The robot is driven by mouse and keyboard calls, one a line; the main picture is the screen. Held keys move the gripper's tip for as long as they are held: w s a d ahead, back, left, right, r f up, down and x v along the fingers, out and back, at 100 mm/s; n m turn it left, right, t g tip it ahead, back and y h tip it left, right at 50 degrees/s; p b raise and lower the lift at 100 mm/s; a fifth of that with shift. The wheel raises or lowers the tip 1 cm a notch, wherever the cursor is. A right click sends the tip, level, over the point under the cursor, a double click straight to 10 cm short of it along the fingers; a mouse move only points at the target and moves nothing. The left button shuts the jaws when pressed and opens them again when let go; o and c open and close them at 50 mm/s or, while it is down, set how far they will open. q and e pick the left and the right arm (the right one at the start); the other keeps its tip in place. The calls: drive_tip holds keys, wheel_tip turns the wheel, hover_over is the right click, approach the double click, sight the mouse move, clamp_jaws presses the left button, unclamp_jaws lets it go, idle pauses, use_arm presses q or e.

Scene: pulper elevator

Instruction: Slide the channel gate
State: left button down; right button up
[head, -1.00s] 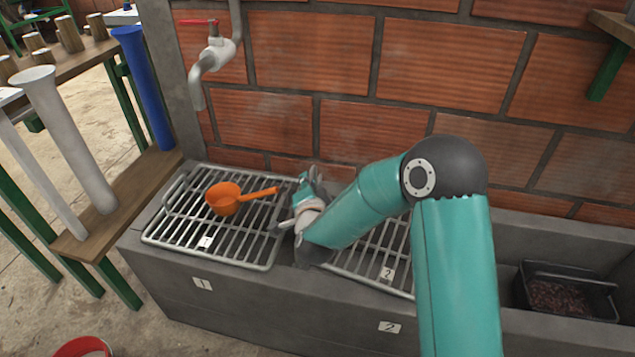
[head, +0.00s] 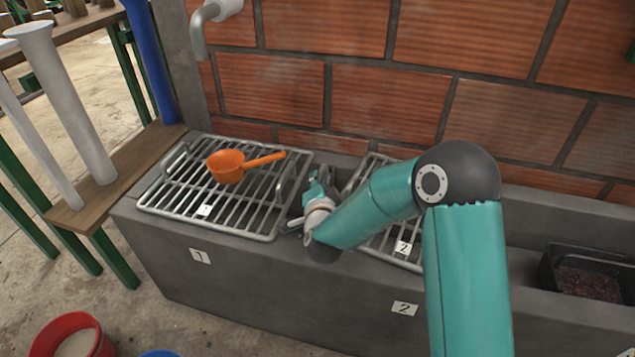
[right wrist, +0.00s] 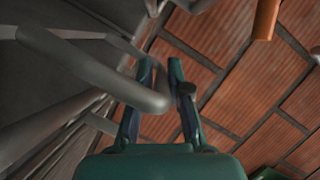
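My right gripper (head: 317,185) is low between grate 1 (head: 208,239) and grate 2 (head: 378,240), beside the metal handle (head: 286,184) on the right side of grate 1. In the right wrist view my right gripper (right wrist: 161,68) has its fingertips a little apart, with brick wall showing between them. A grey metal bar loop (right wrist: 80,65) crosses in front of the left finger there. I cannot tell whether it touches. No separate plate that is clearly the channel gate shows; my arm and gripper hide part of the gap between the grates. My left gripper is out of view.
An orange ladle (head: 228,168) lies on grate 1. The grates sit on a concrete trough (head: 165,240) against a brick wall (head: 270,90). A black tray (head: 560,262) of dark beans is at right. A red bucket (head: 98,340) stands on the floor; a tap (head: 200,32) hangs above.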

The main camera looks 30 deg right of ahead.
drive_tip(key=o, duration=0.4)
drive_tip(key=shift+s+f, duration=0.1)
drive_tip(key=shift+f, duration=0.3)
drive_tip(key=shift+r, duration=0.1)
drive_tip(key=shift+s+r, duration=0.1)
drive_tip(key=v, duration=1.1)
drive_tip(key=shift+s+a, duration=0.2)
drive_tip(key=shift+s, duration=0.1)
drive_tip(key=shift+s, duration=0.1)
